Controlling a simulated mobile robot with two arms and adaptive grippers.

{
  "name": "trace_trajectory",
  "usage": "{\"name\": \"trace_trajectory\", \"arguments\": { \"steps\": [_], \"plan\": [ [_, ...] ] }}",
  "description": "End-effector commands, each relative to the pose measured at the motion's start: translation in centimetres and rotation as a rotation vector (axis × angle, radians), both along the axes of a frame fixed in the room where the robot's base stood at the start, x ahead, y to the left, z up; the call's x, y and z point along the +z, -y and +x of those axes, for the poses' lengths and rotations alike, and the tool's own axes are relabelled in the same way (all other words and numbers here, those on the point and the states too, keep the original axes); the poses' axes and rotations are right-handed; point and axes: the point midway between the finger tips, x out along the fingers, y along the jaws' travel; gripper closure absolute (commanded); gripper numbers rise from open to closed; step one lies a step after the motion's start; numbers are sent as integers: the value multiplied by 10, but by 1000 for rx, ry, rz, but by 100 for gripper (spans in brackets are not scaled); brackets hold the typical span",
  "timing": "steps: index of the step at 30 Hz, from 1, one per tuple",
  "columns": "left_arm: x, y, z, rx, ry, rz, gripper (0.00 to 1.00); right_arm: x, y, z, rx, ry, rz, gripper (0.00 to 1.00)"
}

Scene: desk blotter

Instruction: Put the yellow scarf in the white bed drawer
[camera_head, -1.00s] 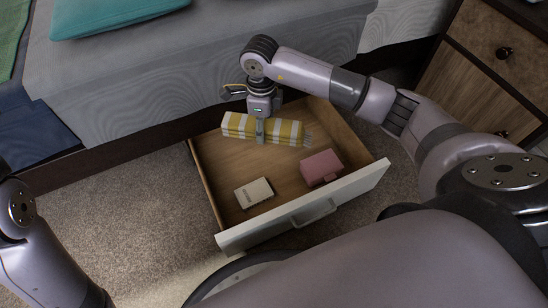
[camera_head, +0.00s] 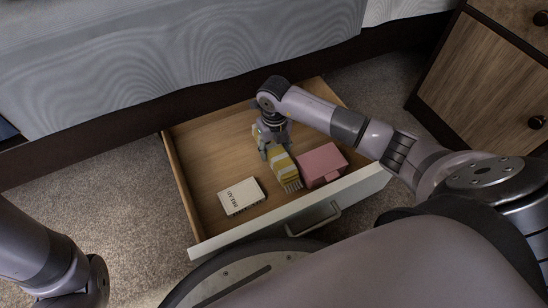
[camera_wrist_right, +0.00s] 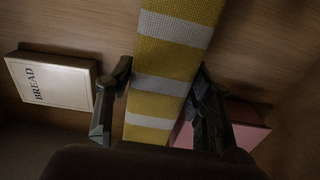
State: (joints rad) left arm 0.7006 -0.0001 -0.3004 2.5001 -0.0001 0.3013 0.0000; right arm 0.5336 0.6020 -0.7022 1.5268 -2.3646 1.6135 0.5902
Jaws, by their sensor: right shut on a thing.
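The yellow scarf (camera_head: 284,169), folded with white stripes and a fringed end, is inside the open drawer (camera_head: 206,158), low over or on its wooden floor. My right gripper (camera_head: 271,153) is shut on the scarf. In the right wrist view my right gripper (camera_wrist_right: 160,108) has a finger on each side of the scarf (camera_wrist_right: 165,75). Whether the scarf touches the drawer floor is hard to tell. The drawer has a white front with a handle. My left gripper is out of view.
A white book (camera_head: 241,196) marked "BREAD" lies in the drawer to the left of the scarf. A pink box (camera_head: 323,163) sits close to the scarf's right. The bed (camera_head: 180,60) is behind, and a wooden cabinet (camera_head: 475,85) stands right. The drawer's left floor is clear.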

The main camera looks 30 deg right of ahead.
Motion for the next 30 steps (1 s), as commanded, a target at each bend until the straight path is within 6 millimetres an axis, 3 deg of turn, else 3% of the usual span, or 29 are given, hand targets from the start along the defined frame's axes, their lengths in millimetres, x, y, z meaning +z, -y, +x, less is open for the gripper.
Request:
{"name": "trace_trajectory", "arguments": {
  "steps": [9, 21, 22, 30],
  "plan": [
    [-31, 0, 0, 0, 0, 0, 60, -38, 0, 0, 0, 0, 1, 88],
    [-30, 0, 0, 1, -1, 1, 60, -40, 0, 0, 1, 1, 0, 88],
    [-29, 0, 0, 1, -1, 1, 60, -39, 0, 0, 1, 1, 0, 50],
    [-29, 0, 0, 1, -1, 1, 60, -39, 0, 0, 1, 1, 0, 32]
  ]
}}
